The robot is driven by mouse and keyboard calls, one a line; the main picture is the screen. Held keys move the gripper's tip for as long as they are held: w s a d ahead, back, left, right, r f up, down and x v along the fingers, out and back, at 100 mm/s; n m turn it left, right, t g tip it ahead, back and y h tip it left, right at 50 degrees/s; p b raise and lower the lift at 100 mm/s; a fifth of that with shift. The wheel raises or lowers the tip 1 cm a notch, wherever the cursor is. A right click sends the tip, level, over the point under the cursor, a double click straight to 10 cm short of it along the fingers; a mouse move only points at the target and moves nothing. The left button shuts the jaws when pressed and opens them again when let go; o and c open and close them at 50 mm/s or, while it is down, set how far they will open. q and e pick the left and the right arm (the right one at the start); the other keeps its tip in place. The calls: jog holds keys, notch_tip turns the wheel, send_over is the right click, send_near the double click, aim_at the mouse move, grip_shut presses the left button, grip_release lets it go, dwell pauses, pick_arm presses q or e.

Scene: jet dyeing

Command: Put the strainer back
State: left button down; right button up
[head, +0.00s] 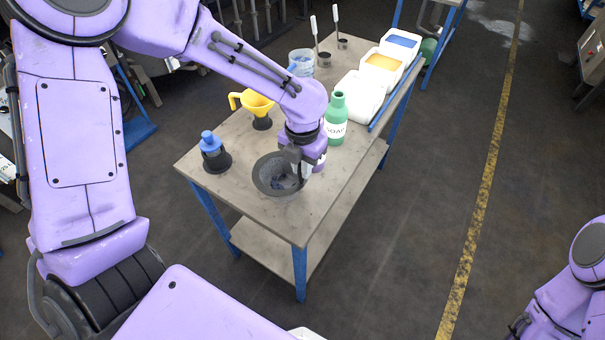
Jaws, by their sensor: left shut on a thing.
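The strainer (265,184) looks like a dark grey, round, open basket at the near end of the bench top. Its opening faces up and some bluish bits show inside. My left gripper (300,170) comes down from above at the strainer's right rim and is shut on it. The fingertips are small and partly hidden by the wrist. I cannot tell whether the strainer rests on the bench or is slightly off it. My right arm shows at the lower right, but its gripper is out of view.
On the bench (225,190) stand a blue-capped item in a black holder (215,159), a yellow funnel (257,103), a green soap bottle (337,118) and white containers (360,97). Two upright-handled tools (314,30) are farther back. The near bench corner is clear.

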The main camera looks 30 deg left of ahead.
aim_at(301, 186)
pick_arm(q)
jog(key=f, duration=0.3)
jog(key=shift+s+d, duration=0.2)
jog(key=shift+s, duration=0.55)
jog(key=shift+w+f, duration=0.15)
jog(key=shift+f, duration=0.05)
jog(key=c, duration=1.1)
grip_release()
jog(key=shift+w+f, duration=0.1)
jog(key=shift+r, duration=0.2)
notch_tip(301, 186, up, 12)
jog(key=shift+f, duration=0.1)
